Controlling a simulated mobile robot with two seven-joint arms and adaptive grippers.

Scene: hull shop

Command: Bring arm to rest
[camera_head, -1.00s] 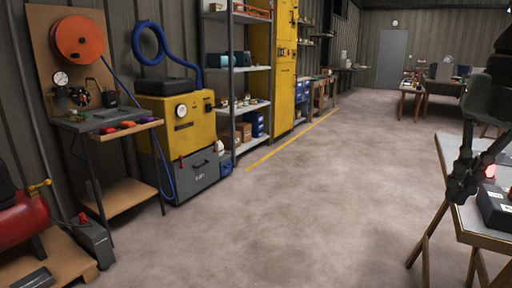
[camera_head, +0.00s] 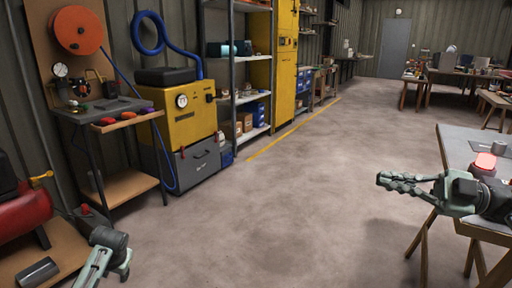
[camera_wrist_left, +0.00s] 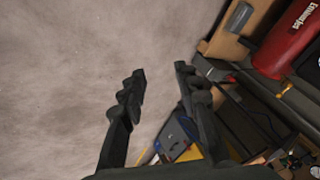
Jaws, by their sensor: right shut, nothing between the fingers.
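My right gripper (camera_head: 382,181) extends level from the right edge in the head view, fingers pointing left. Its fingers are together with nothing between them, over open floor in front of the right table. My left gripper (camera_head: 104,274) is at the bottom left of the head view, partly cut off by the lower edge.
The right table (camera_head: 462,150) carries a red lamp (camera_head: 485,162) close behind my right arm. At left are a red tank (camera_head: 24,214) on a wooden base, a tool stand (camera_head: 130,190) and a yellow machine (camera_head: 190,125). The middle floor (camera_head: 290,200) is clear.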

